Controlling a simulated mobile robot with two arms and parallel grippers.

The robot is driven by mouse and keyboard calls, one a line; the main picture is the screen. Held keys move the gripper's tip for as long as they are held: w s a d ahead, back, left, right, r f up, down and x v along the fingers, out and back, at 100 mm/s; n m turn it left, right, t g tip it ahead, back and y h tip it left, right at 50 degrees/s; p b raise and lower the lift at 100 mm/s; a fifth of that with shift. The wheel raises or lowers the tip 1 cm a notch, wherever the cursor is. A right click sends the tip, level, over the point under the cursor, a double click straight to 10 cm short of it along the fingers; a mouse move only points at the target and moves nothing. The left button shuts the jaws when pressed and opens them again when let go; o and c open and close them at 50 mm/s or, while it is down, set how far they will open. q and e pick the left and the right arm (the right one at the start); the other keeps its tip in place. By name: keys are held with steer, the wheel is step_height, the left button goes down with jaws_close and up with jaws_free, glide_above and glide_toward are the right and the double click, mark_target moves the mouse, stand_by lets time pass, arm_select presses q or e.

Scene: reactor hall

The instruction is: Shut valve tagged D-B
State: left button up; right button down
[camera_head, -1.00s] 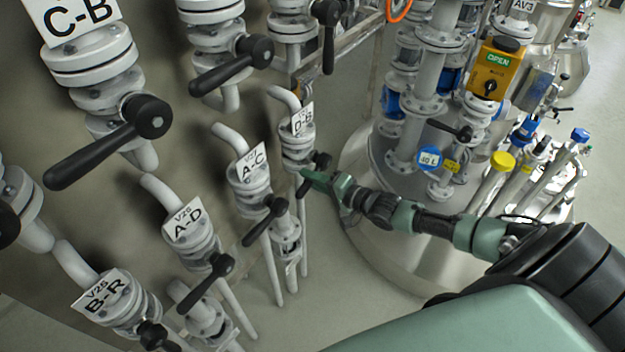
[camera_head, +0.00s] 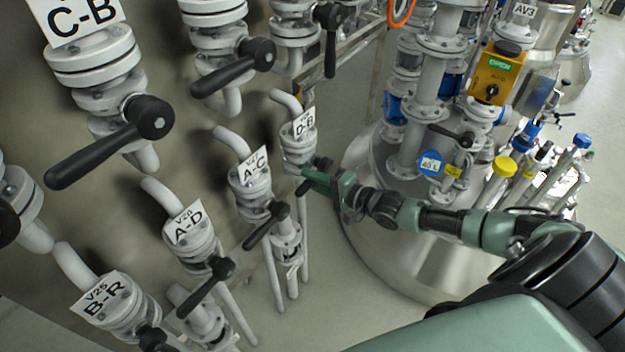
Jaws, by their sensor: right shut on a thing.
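The valve tagged D-B (camera_head: 299,157) is a pale grey flanged valve on a bent pipe, with a white tag (camera_head: 304,124) above it. Its black lever handle (camera_head: 303,188) shows only in small part beside my gripper. My right gripper (camera_head: 313,181), green, reaches in from the right and is shut on this handle. The fingers hide most of the lever, so its exact angle is hard to tell. My left gripper is not in view.
The A-C valve (camera_head: 252,178) with its black lever (camera_head: 267,226) stands close on the left. Valves A-D (camera_head: 192,238), B-R (camera_head: 122,302) and C-B (camera_head: 95,65) are farther left. A steel vessel (camera_head: 365,245) stands under my right arm. Open floor shows between pipes and vessel.

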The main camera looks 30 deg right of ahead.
steer(key=shift+w+r, duration=0.15)
steer(key=shift+r, duration=0.2)
steer(key=c, duration=1.3)
jaws_free()
steer(key=shift+f, duration=0.15)
steer(key=shift+f, duration=0.1)
steer(key=shift+s+d, duration=0.15)
steer(key=shift+s, duration=0.25)
steer(key=v, duration=0.7)
steer(key=shift+r, duration=0.2)
